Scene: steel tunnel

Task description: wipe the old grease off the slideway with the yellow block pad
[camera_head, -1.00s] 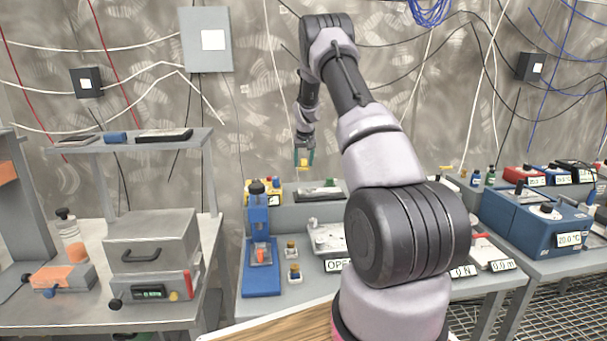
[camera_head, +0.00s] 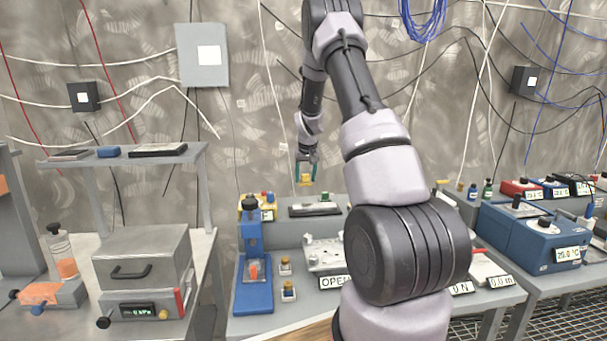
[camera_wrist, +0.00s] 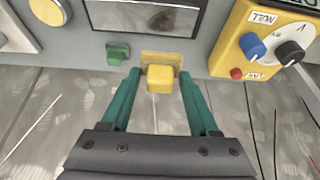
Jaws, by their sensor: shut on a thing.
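The yellow block pad (camera_head: 305,179) is held in my gripper (camera_head: 307,170), above the back of the middle bench. In the wrist view the pad (camera_wrist: 160,78) sits between the green fingers of my gripper (camera_wrist: 160,76), which are shut on it. The slideway appears to be the dark framed strip (camera_head: 315,210) on the bench's raised back part. In the wrist view the strip (camera_wrist: 140,18) carries a brownish smear, likely the old grease (camera_wrist: 163,20). The pad appears beside the strip's edge, not over the smear; I cannot tell its height.
A small green block (camera_wrist: 118,53) sits beside the strip. A yellow control box (camera_wrist: 262,40) with knobs stands to its right in the wrist view. A blue press (camera_head: 252,260) and a white fixture plate (camera_head: 323,254) stand on the bench. Cables hang along the wall.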

